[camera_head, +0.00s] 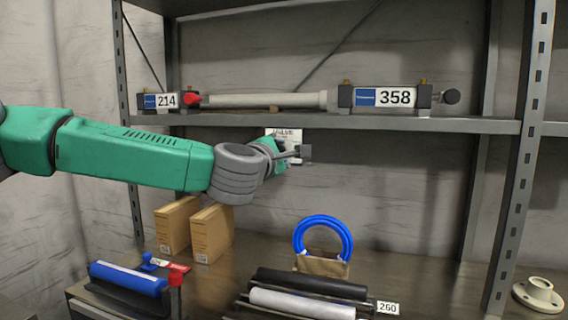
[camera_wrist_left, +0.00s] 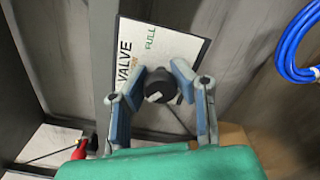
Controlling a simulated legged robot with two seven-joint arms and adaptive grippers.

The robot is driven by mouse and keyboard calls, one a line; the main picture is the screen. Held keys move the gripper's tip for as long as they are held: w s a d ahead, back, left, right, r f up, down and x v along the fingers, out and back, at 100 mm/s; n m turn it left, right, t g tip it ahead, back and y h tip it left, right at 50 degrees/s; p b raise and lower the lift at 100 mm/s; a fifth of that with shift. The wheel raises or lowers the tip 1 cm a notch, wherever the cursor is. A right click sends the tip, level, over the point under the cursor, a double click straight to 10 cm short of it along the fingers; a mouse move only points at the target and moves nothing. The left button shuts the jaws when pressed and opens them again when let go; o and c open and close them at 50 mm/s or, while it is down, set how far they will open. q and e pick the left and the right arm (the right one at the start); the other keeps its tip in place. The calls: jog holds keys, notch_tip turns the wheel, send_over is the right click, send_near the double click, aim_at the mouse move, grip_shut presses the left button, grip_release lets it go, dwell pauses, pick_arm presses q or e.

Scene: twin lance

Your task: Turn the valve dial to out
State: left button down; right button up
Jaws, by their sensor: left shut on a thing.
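The valve dial (camera_wrist_left: 161,85) is a round black knob with a pale mark on its lower left side in the left wrist view. It sits on a white plate (camera_wrist_left: 171,48) printed "VALVE" and, in green, "FULL". Small orange lettering beside it is partly hidden by a finger. My left gripper (camera_wrist_left: 160,76) has its blue-grey fingers on both sides of the dial and is shut on it. In the head view my left gripper (camera_head: 298,153) is at the plate (camera_head: 284,132), under the upper shelf, and hides the dial. My right gripper is not in view.
The upper shelf (camera_head: 420,124) above the gripper carries cylinders labelled 214 and 358. Below stand tan boxes (camera_head: 211,232), a blue hose coil (camera_head: 323,219), dark and white rolls (camera_head: 302,302) and a blue roll (camera_head: 128,278). A rack post (camera_head: 518,170) stands to the right.

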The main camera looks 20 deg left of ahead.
pick_arm(q)
jog(key=shift+f+n+b, duration=0.55)
jog(key=shift+f+n, duration=0.1)
jog(key=shift+n, duration=0.05)
jog(key=c, duration=1.4)
grip_release()
jog(key=shift+s, duration=0.1)
jog(key=shift+o, duration=0.7)
jog(key=shift+s+a+r, duration=0.1)
jog(key=shift+r, duration=0.05)
jog(key=shift+a+r, duration=0.2)
jog(key=s, duration=1.2)
jog(key=shift+a+f, duration=0.15)
jog(key=shift+a, duration=0.1)
jog(key=shift+w, duration=0.1)
